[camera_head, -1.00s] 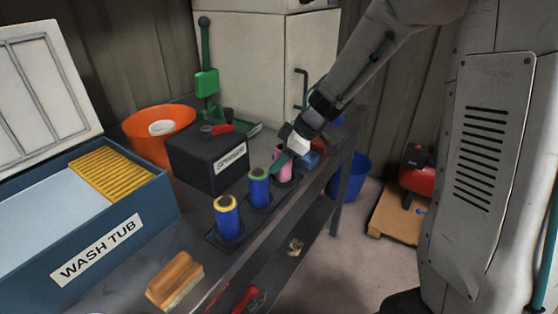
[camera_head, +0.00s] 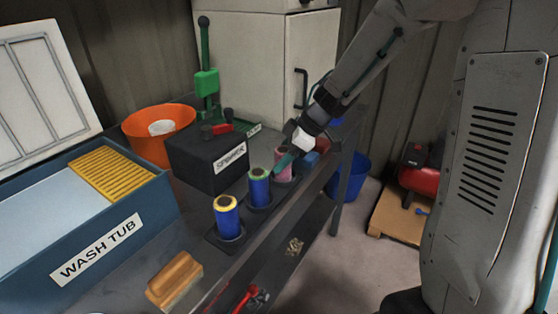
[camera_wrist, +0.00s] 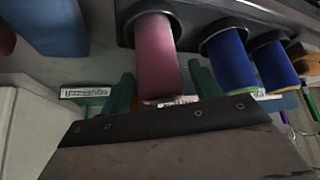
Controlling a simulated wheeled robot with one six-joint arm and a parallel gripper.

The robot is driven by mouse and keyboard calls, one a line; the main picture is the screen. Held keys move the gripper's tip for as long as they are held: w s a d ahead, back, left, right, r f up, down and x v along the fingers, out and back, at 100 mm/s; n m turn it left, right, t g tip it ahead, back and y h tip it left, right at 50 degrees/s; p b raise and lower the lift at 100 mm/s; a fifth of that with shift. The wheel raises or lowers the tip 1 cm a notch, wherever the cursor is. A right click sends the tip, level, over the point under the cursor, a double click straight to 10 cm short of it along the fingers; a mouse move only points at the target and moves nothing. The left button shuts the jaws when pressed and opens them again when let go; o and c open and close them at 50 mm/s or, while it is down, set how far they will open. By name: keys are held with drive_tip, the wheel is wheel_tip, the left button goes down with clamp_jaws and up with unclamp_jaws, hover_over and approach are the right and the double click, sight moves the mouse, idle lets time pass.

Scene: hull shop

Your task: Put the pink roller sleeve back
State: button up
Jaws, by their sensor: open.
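The pink roller sleeve (camera_head: 283,167) stands upright in the far holder of the dark rack (camera_head: 226,243), beyond two blue sleeves. In the wrist view the pink sleeve (camera_wrist: 157,58) has one end inside a dark round holder, and its other end points toward my gripper. My gripper (camera_head: 287,157) is at the pink sleeve. In the wrist view its two green fingers (camera_wrist: 162,90) are spread, one on each side of the sleeve's free end, with a visible gap on at least one side. Part of the sleeve is hidden by a finger in the head view.
Two blue sleeves, one yellow-rimmed (camera_head: 227,219) and one green-rimmed (camera_head: 259,187), stand in the nearer holders. A black labelled box (camera_head: 200,163) is behind the rack. A wooden brush (camera_head: 174,280) and the wash tub (camera_head: 120,235) are nearer.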

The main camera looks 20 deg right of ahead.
drive_tip(key=v, duration=1)
drive_tip(key=w+r+m+t+h, duration=0.3)
drive_tip(key=w+r+t, duration=0.3)
drive_tip(key=r+t, duration=0.3)
drive_tip(key=s+d+r+m+h, duration=0.5)
drive_tip(key=s+d+m+h, duration=0.2)
drive_tip(key=d, duration=0.1)
drive_tip(key=s+a+f+m+g+y, duration=0.1)
drive_tip(key=s+a+f+g, duration=0.2)
drive_tip(key=s, duration=0.5)
drive_tip(key=s+a+f+g+y, duration=0.1)
drive_tip(key=s+a+f+g, duration=0.3)
drive_tip(key=s, duration=0.5)
drive_tip(key=s+a+f+m+g+y, duration=0.1)
drive_tip(key=s+a+f+g, duration=0.2)
drive_tip(key=s, duration=0.6)
drive_tip(key=shift+f+m+g+y, duration=0.3)
drive_tip(key=shift+f+g+y, duration=0.1)
drive_tip(key=shift+f+g, duration=0.1)
drive_tip(key=shift+a, duration=0.15)
